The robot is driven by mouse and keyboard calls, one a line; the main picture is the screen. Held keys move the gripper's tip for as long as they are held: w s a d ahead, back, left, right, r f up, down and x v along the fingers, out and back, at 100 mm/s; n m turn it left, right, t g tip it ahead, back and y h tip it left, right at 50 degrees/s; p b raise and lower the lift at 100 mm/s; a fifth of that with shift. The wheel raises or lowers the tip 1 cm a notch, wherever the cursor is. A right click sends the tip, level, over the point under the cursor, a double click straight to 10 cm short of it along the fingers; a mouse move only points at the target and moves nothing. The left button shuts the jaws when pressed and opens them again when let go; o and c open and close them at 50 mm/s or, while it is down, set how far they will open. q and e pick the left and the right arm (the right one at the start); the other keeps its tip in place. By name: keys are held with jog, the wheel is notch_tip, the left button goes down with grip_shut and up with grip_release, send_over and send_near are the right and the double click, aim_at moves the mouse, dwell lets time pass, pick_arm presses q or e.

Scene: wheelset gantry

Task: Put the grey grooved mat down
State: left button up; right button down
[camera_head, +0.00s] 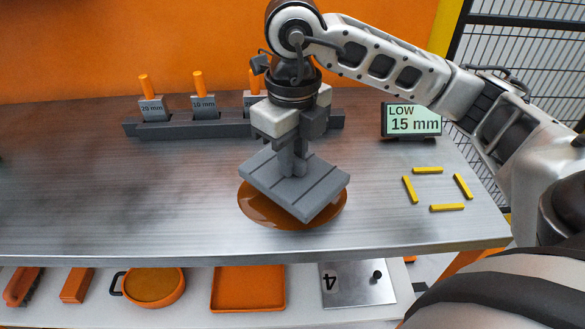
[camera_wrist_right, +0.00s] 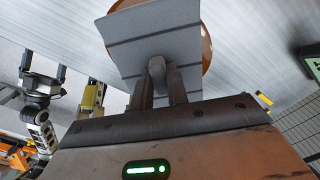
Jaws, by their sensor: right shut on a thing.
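The grey grooved mat (camera_head: 294,184) is a square plate with straight grooves and an upright grip in its middle. My right gripper (camera_head: 293,155) is shut on that grip and holds the mat tilted over a glossy brown round patch (camera_head: 260,213) on the bench. The mat hides much of the patch; I cannot tell whether its lower edge touches. In the right wrist view the mat (camera_wrist_right: 160,35) and its grip (camera_wrist_right: 157,68) sit between the fingers. My left gripper (camera_wrist_right: 42,78) shows at the left there, fingers apart and empty.
Several yellow bars (camera_head: 447,208) outline a bare area on the bench at right. A display (camera_head: 412,120) reading "LOW 15 mm" stands behind it. A dark rack (camera_head: 185,128) holds orange-handled blocks. A lower shelf holds an orange tray (camera_head: 248,307) and an orange pan (camera_head: 153,304).

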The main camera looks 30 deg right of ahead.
notch_tip(320, 180, down, 3)
jog(key=shift+w+f, duration=0.1)
jog(key=shift+f, duration=0.05)
jog(key=shift+f, duration=0.2)
jog(key=c, duration=1.4)
grip_release()
jog(key=shift+o, duration=0.2)
